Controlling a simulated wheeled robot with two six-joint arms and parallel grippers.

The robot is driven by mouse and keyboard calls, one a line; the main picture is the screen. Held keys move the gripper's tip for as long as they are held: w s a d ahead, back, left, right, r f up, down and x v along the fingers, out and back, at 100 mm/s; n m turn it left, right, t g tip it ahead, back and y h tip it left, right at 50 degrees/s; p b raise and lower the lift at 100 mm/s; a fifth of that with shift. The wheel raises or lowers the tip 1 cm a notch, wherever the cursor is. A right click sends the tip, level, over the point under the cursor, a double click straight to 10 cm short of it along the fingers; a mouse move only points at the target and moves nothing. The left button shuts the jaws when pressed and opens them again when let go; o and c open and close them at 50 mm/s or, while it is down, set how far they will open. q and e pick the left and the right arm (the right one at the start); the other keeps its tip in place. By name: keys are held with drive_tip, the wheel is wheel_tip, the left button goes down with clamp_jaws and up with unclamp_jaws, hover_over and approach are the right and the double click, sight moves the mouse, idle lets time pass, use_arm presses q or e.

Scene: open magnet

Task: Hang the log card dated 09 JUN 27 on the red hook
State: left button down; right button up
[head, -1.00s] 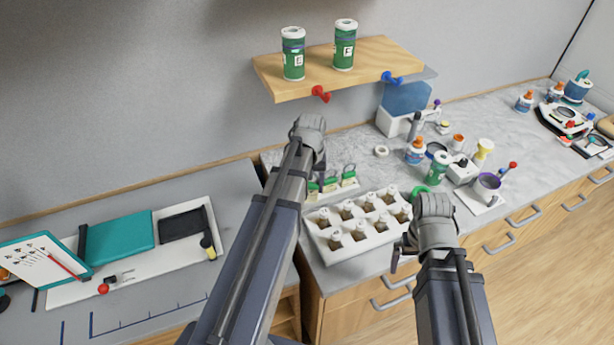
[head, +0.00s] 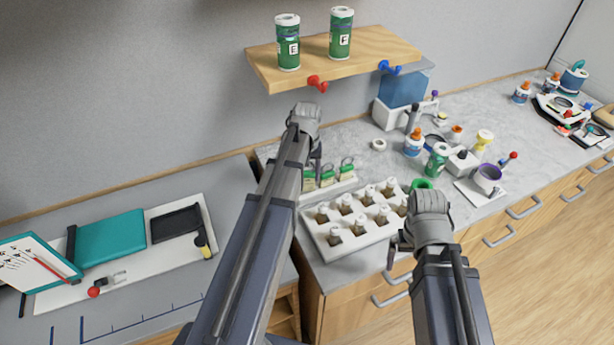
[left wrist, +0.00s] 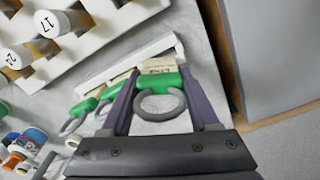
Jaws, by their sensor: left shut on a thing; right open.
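Several log cards with green clips and grey rings stand in a white holder (head: 341,187) on the marble counter. My left gripper (left wrist: 160,76) is shut on the green clip of one end card (left wrist: 158,66), seen in the left wrist view. Its ring faces the camera; the card still sits at the holder, and I cannot read its date fully. In the head view my left arm partly hides this card. Two other cards (head: 347,171) (head: 327,177) show beside it. The red hook (head: 317,83) is on the shelf's front edge, empty. My right gripper (head: 393,253) is open and empty.
A wooden shelf (head: 370,60) holds two green canisters and a blue hook (head: 389,67). A white bottle rack (head: 335,251) stands between my grippers. Bottles, a green canister (head: 437,160) and a purple cup crowd the right counter. Wall space below the shelf is clear.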

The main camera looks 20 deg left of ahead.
use_arm(q)
drive_tip(key=shift+f+b, duration=0.25)
drive_tip(key=shift+b, duration=0.05)
drive_tip(key=shift+c, duration=0.7)
unclamp_jaws()
drive_tip(key=shift+r, duration=0.1)
wheel_tip(320, 180, up, 8)
drive_tip(key=p, duration=0.8)
drive_tip(key=shift+w+a, duration=0.25)
drive_tip(key=shift+w, duration=0.1)
drive_tip(key=shift+f, duration=0.3)
